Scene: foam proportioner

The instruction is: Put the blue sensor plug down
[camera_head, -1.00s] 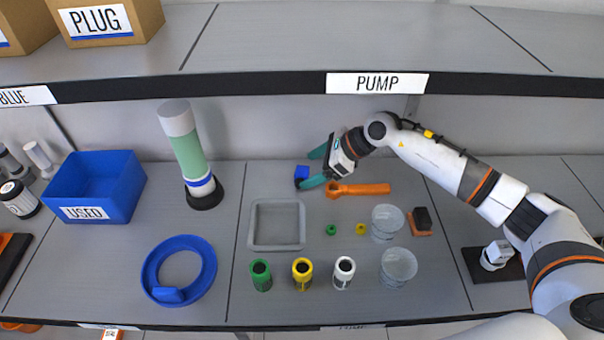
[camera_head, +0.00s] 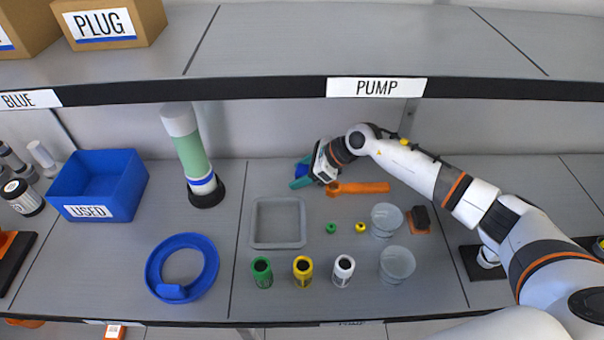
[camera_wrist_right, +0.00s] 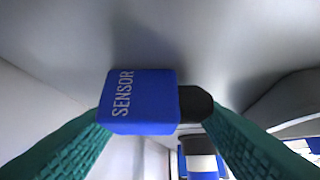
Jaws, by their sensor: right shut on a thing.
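The blue sensor plug (camera_wrist_right: 142,102) shows large in the right wrist view, with white "SENSOR" lettering and a black end on its right. It is held between the teal fingers of my right gripper (camera_wrist_right: 158,118). In the head view, the right gripper (camera_head: 300,175) is at the back of the shelf below the PUMP label, behind and right of the grey tray (camera_head: 279,243). Only a small blue part of the plug (camera_head: 302,168) shows there, partly covered by the fingers. I cannot tell whether the plug touches the shelf. My left gripper is out of view.
An orange wrench-like tool (camera_head: 360,187) lies just right of the gripper. Green, yellow and white cylinders stand in front of the tray, with two clear cups (camera_head: 397,262) to their right. A tall green-and-white column (camera_head: 192,155) stands left.

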